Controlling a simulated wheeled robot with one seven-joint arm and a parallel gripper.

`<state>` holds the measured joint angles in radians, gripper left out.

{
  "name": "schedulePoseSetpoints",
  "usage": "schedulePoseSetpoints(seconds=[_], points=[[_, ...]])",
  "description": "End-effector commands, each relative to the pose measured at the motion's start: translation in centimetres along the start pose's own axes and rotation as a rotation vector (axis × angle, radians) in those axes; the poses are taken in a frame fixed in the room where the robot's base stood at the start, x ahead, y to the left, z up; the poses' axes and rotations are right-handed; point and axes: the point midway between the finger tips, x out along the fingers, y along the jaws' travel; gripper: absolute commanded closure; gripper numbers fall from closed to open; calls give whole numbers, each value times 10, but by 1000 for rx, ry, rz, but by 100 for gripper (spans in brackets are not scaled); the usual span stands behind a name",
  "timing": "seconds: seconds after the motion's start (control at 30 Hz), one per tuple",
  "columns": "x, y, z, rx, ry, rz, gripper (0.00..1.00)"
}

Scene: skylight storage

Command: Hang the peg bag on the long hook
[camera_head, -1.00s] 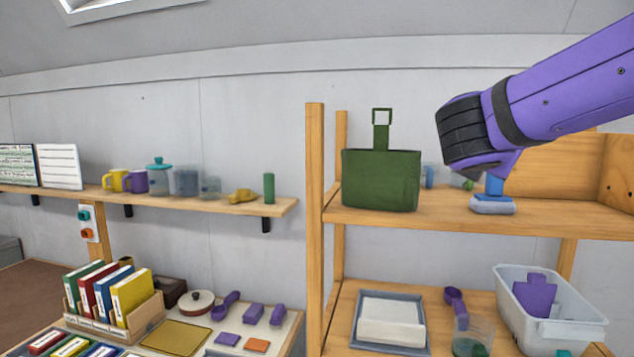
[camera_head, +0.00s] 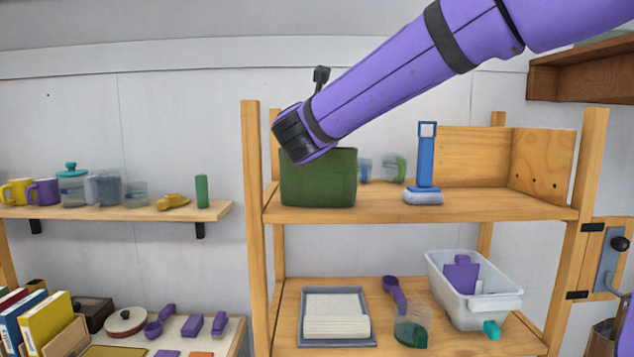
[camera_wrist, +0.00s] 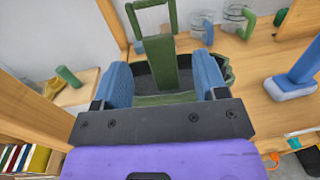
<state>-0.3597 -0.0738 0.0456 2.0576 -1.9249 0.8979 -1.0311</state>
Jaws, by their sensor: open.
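The green peg bag (camera_head: 318,180) stands upright at the left end of the upper wooden shelf, with its top partly hidden by my arm. In the wrist view its dark open mouth and tall green strap with a square loop (camera_wrist: 168,62) show. My gripper (camera_wrist: 161,70) is open above the bag, with one blue finger on each side of the strap. I cannot tell whether either finger touches it. In the head view the fingers are hidden behind my black wrist. I cannot make out the long hook for certain in any view.
A blue brush (camera_head: 425,170) with an upright handle stands right of the bag on the shelf (camera_head: 480,207). Clear cups (camera_head: 393,168) stand behind. A wooden post (camera_head: 256,220) rises close left of the bag. A door handle (camera_head: 620,243) is at the far right.

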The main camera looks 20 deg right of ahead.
Motion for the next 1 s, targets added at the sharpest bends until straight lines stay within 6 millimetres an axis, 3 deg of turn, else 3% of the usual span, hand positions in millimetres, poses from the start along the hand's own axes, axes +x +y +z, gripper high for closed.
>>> schedulePoseSetpoints(seconds=[0.3,0.57,0.6,0.87,1.0], points=[[41,1,-4,0,1,-2,34],[47,1,-4,0,0,-1,34],[47,1,-4,0,0,-1,36],[47,1,-4,0,0,-1,96],[47,1,-3,1,-1,-1,100]])
